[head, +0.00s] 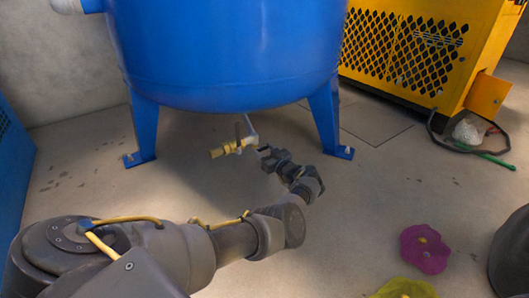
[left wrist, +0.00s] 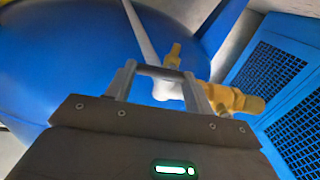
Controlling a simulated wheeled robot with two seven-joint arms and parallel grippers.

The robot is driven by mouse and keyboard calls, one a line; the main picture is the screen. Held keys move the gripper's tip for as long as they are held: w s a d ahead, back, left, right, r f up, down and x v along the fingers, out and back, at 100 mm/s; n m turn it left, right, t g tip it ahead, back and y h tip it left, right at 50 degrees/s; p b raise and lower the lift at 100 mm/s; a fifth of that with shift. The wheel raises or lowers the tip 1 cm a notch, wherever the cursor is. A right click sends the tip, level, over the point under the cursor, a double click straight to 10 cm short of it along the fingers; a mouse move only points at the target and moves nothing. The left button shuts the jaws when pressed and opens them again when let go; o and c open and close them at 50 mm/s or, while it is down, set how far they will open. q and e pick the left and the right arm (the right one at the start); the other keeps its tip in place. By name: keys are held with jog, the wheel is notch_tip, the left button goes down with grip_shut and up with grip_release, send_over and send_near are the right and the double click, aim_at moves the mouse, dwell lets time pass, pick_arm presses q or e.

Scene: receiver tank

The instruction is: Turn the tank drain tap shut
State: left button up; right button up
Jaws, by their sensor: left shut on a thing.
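The brass drain tap (head: 230,148) hangs under the blue tank (head: 225,50) on a thin pale pipe (head: 251,128). In the left wrist view its brass outlet (left wrist: 236,99) points right, beside a pale valve body (left wrist: 168,90). My left gripper (head: 266,154) is right beside the tap, at its right side in the head view. The exact contact is hard to see. My right gripper is out of view.
Tank legs (head: 144,130) and (head: 325,120) stand left and right of the tap. A yellow machine (head: 425,50) with a hose (head: 470,149) is at the right. A magenta thing (head: 424,249) and a yellow-green thing (head: 405,288) lie on the floor. Floor around the tap is clear.

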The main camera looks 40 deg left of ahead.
pick_arm(q)
jog(key=o, duration=0.7)
jog(key=shift+c, duration=0.2)
jog(key=o, duration=0.3)
jog(key=shift+d, duration=0.1)
jog(key=p+v, duration=0.4)
jog(key=v, duration=0.6)
jog(key=shift+s+d, duration=0.1)
jog(key=shift+d, duration=0.2)
